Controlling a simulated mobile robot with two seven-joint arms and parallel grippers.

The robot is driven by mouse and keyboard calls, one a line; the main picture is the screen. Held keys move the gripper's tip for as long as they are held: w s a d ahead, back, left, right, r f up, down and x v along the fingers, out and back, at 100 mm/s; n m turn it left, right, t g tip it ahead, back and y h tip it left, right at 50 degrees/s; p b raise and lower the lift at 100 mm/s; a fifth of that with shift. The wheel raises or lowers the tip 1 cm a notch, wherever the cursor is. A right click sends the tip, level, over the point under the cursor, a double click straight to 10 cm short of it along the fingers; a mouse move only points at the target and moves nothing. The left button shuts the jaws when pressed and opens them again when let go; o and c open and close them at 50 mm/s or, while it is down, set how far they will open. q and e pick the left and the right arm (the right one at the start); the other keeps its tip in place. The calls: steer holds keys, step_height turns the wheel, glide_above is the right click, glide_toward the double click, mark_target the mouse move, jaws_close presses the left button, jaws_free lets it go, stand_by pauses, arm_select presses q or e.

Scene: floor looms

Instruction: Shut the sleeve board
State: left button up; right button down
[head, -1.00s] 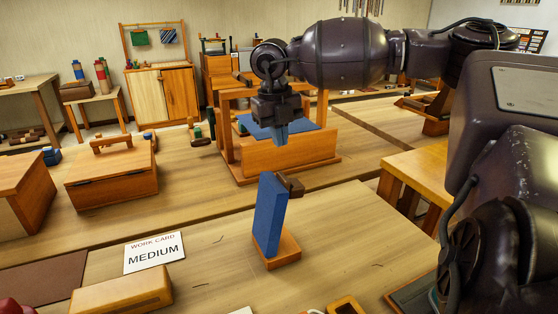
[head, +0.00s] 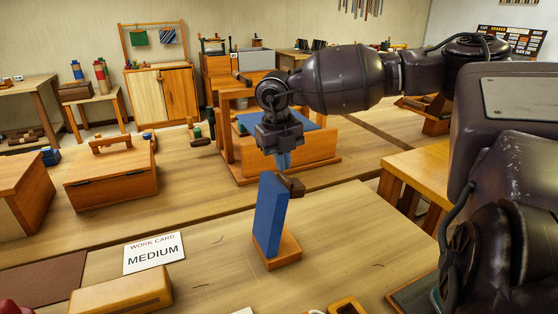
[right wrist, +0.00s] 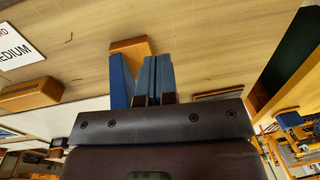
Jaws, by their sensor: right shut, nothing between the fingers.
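The sleeve board (head: 269,222) is a blue padded board standing nearly upright, slightly tilted, on a small orange-brown wooden base (head: 284,252) on the near table. A dark brown block (head: 293,185) shows at its upper right edge. My right gripper (head: 284,162) is shut and empty, pointing down just above and behind the board's top. In the right wrist view the shut fingers (right wrist: 158,78) are beside the blue board (right wrist: 120,82), with the base (right wrist: 130,47) beyond. I cannot tell whether they touch the board. My left gripper is not in view.
A white card reading "MEDIUM" (head: 154,252) and a wooden block (head: 122,292) lie left of the board. A wooden loom frame (head: 235,130) and a lidded wooden box (head: 110,175) stand on the table behind.

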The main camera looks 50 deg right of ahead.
arm_select(q)
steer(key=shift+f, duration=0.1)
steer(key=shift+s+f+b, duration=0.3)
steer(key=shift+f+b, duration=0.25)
steer(key=shift+b, duration=0.2)
arm_select(e)
steer(key=shift+w+a+r, duration=0.25)
steer(key=shift+w+a, duration=0.05)
steer(key=shift+a, duration=0.25)
steer(key=shift+w+a+r, duration=0.2)
steer(key=shift+w+a, duration=0.1)
steer(key=shift+a, duration=0.25)
